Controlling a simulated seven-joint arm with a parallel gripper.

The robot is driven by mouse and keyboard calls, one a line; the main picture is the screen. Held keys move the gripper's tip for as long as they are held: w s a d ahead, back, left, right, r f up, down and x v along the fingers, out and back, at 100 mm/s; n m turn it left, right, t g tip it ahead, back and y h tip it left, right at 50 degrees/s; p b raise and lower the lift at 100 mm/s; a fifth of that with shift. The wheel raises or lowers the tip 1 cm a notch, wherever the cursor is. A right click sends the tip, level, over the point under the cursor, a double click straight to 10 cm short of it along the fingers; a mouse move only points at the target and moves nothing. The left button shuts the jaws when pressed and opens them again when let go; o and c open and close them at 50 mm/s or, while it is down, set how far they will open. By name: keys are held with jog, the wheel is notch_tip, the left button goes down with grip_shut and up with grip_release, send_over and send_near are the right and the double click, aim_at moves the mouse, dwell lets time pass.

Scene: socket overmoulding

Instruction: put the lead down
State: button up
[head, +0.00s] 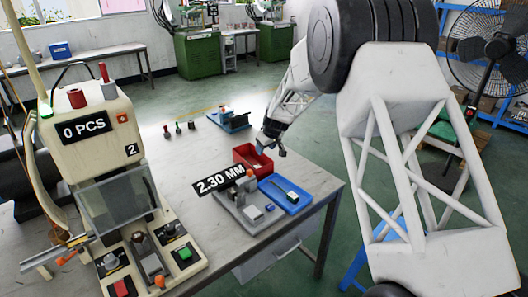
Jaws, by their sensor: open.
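My gripper (272,147) is small in the head view. It hangs above the red bin (243,153), at the bin's back right side. The jaws look open, and I see nothing held between them. A small dark and tan piece (291,194) lies in the blue tray (298,208), in front of the gripper and lower. It may be the lead, but it is too small to be sure. The gauge fixture (250,213) with the "2.30 MM" label stands left of the blue tray.
Three small upright pieces (178,128) and a blue fixture (230,121) stand at the back of the grey table (205,165). The table's middle is clear.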

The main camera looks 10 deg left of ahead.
jog(key=shift+r, duration=0.15)
dwell(0.8)
jog(key=s+d+r+m, duration=0.1)
jog(key=s+d+r, duration=0.4)
jog(key=s+r, duration=0.25)
jog(key=s+d+r+m+h, duration=0.1)
jog(key=s+d+r+m, duration=0.1)
jog(key=s+d+r, duration=0.55)
jog(key=s+d+r+m, duration=0.1)
jog(key=s+d+r, duration=0.35)
jog(key=s, duration=0.55)
jog(key=s+d+m+h, duration=0.1)
jog(key=s+d, duration=0.4)
jog(key=s, duration=1.3)
jog(key=s+d+r+m+h, duration=0.1)
jog(key=s+d+m, duration=0.3)
jog(key=s, duration=1.4)
jog(key=shift+s+d+g, duration=0.2)
jog(key=shift+d+g, duration=0.1)
jog(key=shift+d, duration=0.6)
